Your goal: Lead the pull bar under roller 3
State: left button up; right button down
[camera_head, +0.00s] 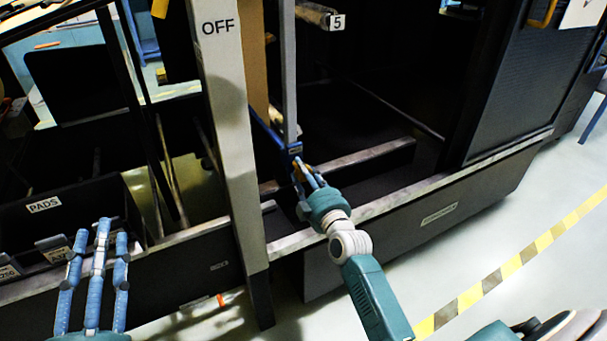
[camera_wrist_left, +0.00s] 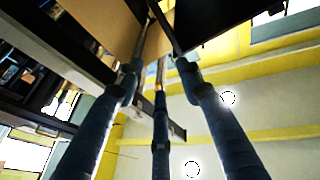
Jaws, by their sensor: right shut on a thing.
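My right gripper (camera_head: 303,174) is shut on the near end of the blue pull bar (camera_head: 270,136), low inside the dark machine frame. The bar is partly hidden behind the pale post marked OFF and a grey upright. Brown kraft paper (camera_head: 252,60) hangs above the bar, just right of the OFF post. A roller with a label 5 (camera_head: 318,15) is at the top. I cannot make out a label for roller 3. My left gripper (camera_head: 98,232) is at lower left, its fingers pointing up, apart and empty. Its fingers also show in the left wrist view (camera_wrist_left: 160,85).
The OFF post (camera_head: 228,120) stands between my two grippers. A bin labelled PADS (camera_head: 75,210) is at left, close to my left gripper. A low frame rail (camera_head: 400,196) runs along the machine's front. Clear floor with yellow-black tape (camera_head: 510,268) lies at right.

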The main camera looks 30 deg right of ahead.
pick_arm(q)
jog(key=shift+r, duration=0.1)
pick_arm(e)
jog(key=shift+d+f, duration=0.1)
jog(key=shift+f, duration=0.05)
